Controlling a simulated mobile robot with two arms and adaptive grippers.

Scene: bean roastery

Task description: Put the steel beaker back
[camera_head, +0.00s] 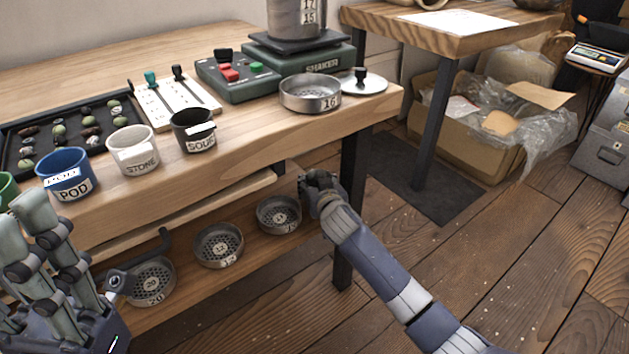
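I cannot make out a steel beaker for certain in the head view. The steel vessels that show are sieves, and a dark cup labelled SOUR (194,134) stands on the bench. My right gripper (318,186) is by the bench's front right leg, beside the rightmost sieve on the lower shelf (279,214). Its fingers face away, so its opening and anything in it are hidden. My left gripper (78,248) is at the lower left, in front of the bench. Its fingers are spread, and nothing shows between them.
The bench (270,150) holds a POD cup (67,174), a STONE cup (133,150), a bean tray (20,165), a green shaker (308,68) with stacked sieves, and a loose sieve (310,92). More sieves (218,246) sit on the lower shelf. A cardboard box (462,140) stands right.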

